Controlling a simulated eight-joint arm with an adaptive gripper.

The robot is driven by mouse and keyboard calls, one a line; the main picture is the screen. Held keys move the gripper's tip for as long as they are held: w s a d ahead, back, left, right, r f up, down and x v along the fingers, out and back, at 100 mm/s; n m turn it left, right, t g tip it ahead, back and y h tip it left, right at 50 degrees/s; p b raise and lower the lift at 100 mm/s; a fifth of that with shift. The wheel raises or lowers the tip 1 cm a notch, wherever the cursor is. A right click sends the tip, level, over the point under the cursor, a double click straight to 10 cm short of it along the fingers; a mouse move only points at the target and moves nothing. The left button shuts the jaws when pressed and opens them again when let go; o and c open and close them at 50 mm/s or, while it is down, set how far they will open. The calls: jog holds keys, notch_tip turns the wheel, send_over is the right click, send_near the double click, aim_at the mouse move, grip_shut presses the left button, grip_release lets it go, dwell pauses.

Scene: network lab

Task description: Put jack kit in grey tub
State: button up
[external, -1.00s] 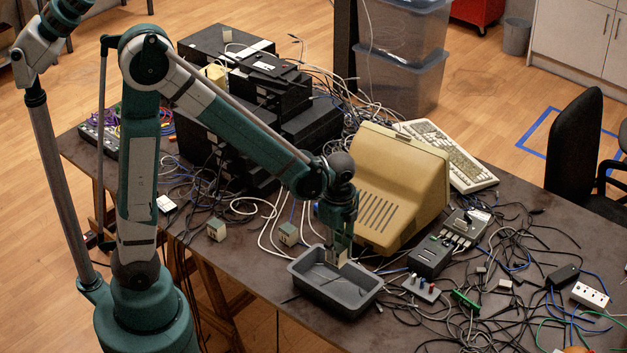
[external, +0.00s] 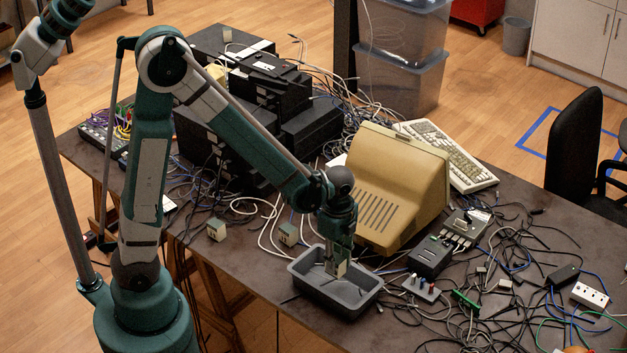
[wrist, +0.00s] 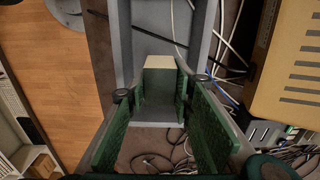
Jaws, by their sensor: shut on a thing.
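My gripper (external: 339,256) points down over the grey tub (external: 325,299) and is shut on a small pale block, taken to be the jack kit (external: 337,269). The kit is low, within the outline of the tub's opening; whether it touches the floor of the tub I cannot tell. In the wrist view the kit (wrist: 159,63) shows its cream end between the green fingers of my gripper (wrist: 158,82). The grey tub (wrist: 206,28) shows behind it, with a dark thin rod or cable crossing it.
The beige monitor (external: 390,190) stands close behind the tub. Two small pale-and-green blocks (external: 216,230) (external: 289,235) sit to the left. Grey boxes with switches (external: 431,256) and tangled cables lie to the right. Black equipment (external: 270,90) is stacked at the back left.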

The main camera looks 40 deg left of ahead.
jog(key=shift+f+b, duration=0.35)
jog(key=shift+f, duration=1.65)
jog(key=shift+f, duration=0.15)
jog(key=shift+f+b, duration=0.45)
jog(key=shift+f, duration=1.5)
jog(key=shift+f, duration=0.2)
jog(key=o, duration=0.9)
jog(key=shift+r, duration=0.15)
jog(key=shift+r+p, duration=1.2)
jog(key=shift+r, duration=4.9)
